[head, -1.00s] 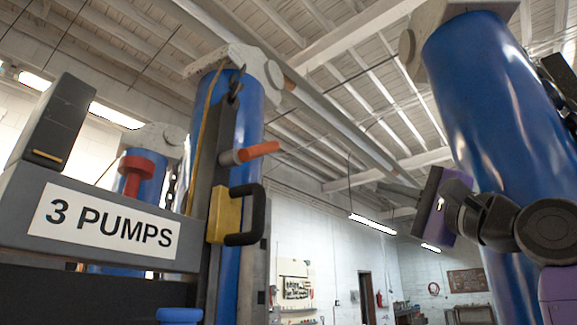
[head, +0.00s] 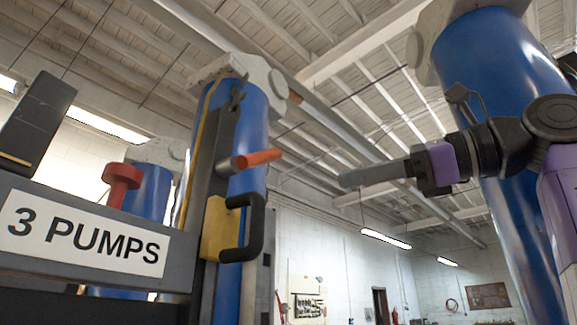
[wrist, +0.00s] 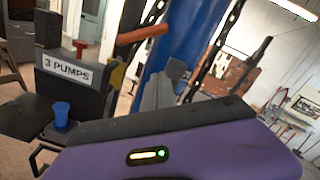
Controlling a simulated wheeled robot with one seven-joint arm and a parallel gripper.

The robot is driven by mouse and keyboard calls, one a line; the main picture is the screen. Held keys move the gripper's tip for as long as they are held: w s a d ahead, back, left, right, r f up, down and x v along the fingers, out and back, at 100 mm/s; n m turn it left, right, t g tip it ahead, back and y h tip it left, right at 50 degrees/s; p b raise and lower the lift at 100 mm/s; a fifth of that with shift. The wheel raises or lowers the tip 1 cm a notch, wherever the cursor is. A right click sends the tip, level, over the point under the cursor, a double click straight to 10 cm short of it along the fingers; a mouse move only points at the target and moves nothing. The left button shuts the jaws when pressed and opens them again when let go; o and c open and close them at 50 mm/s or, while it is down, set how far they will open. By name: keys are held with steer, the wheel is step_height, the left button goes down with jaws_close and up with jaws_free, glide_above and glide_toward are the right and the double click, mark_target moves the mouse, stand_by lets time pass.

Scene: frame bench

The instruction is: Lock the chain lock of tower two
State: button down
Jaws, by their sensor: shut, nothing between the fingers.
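A blue column (head: 242,140) stands at centre, with a dark upright rail on its left side. An orange-tipped lever (head: 260,158) sticks out of the rail to the right; it also shows in the wrist view (wrist: 143,34). No tower number is readable. Dark chains run beside the column in the wrist view, one on its right (wrist: 207,48). My gripper (head: 345,179) is shut and empty. Its fingers point left, right of the lever and apart from it in the picture. In the wrist view the grey fingers (wrist: 165,88) overlap the column.
A yellow block with a black handle (head: 256,228) sits below the lever. Left are a "3 PUMPS" sign (head: 82,242) and a red knob (head: 121,178). Another blue column (head: 480,50) stands behind my arm at right. A blue knob (wrist: 62,112) shows low left in the wrist view.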

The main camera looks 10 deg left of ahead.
mark_target(251, 161)
steer(key=w+a+r+p, duration=0.1)
steer(key=a+p, duration=0.2)
steer(key=a, duration=0.2)
steer(key=w+a+r+p, duration=0.1)
steer(key=a+r+p, duration=0.1)
steer(key=a, duration=0.3)
steer(key=shift+w+a+r+p, duration=0.25)
steer(key=shift+a+r+p, duration=0.05)
steer(key=shift+a+p, duration=0.1)
steer(key=shift+s, duration=0.15)
